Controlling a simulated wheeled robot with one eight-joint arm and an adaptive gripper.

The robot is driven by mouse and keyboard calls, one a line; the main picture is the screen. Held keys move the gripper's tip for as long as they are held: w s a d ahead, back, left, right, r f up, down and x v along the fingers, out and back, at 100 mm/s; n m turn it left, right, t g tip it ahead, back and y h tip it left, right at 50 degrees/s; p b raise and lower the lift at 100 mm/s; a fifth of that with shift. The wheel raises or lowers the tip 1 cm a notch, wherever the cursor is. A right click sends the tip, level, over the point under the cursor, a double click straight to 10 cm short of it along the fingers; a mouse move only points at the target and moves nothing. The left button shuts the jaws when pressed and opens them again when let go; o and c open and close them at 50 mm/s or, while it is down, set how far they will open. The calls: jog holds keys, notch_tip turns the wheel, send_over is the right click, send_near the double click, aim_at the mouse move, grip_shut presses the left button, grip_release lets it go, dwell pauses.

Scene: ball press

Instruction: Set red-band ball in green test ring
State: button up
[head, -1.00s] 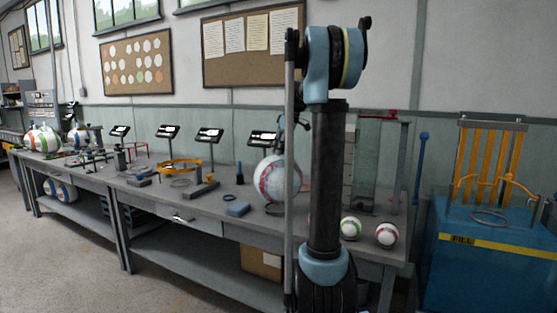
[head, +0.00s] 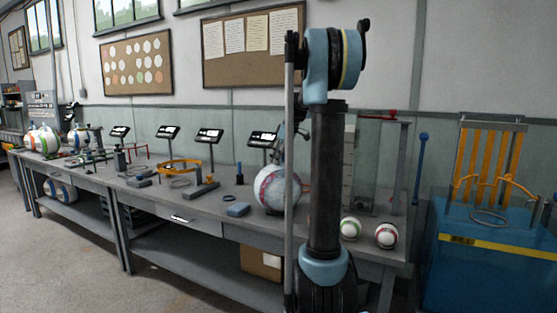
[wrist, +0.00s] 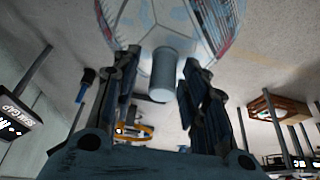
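The large white ball with red and pale blue bands (head: 277,188) is low over the right part of the bench, left of my arm. It fills the top of the wrist view (wrist: 165,25), with a pale blue cylindrical stem (wrist: 164,75) pointing toward me. My gripper (wrist: 161,72) has a finger on each side of the stem. A narrow gap seems to show on the left; contact is unclear. My arm hides the gripper in the head view. The ring below the ball is now mostly hidden, so I cannot confirm its colour or full seating.
Two smaller balls, one green-banded (head: 350,228) and one red-banded (head: 386,235), stand at the bench's right end. A yellow ring stand (head: 180,164) and small screens stand farther left. A blue machine (head: 490,265) is at right.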

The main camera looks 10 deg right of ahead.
jog(key=v, duration=1.2)
jog(key=s+a+f+m+h, duration=0.15)
jog(key=s+f, duration=0.25)
jog(key=s, duration=0.4)
jog(key=s+a+f+m, duration=0.1)
jog(key=s+f+m, duration=0.1)
jog(key=s+f, duration=0.45)
jog(key=s+a+f+m, duration=0.2)
jog(key=s+f, duration=0.1)
jog(key=s, duration=0.6)
jog(key=s+f+m+h, duration=0.2)
jog(key=s+f+m, duration=0.3)
jog(key=s+f, duration=1.2)
notch_tip(320, 180, down, 3)
jog(key=shift+s+d+r+g, duration=0.2)
jog(key=shift+s+d+g, duration=0.1)
jog(key=shift+s+d, duration=0.15)
jog(key=shift+w+f, duration=0.2)
jog(key=shift+w, duration=0.3)
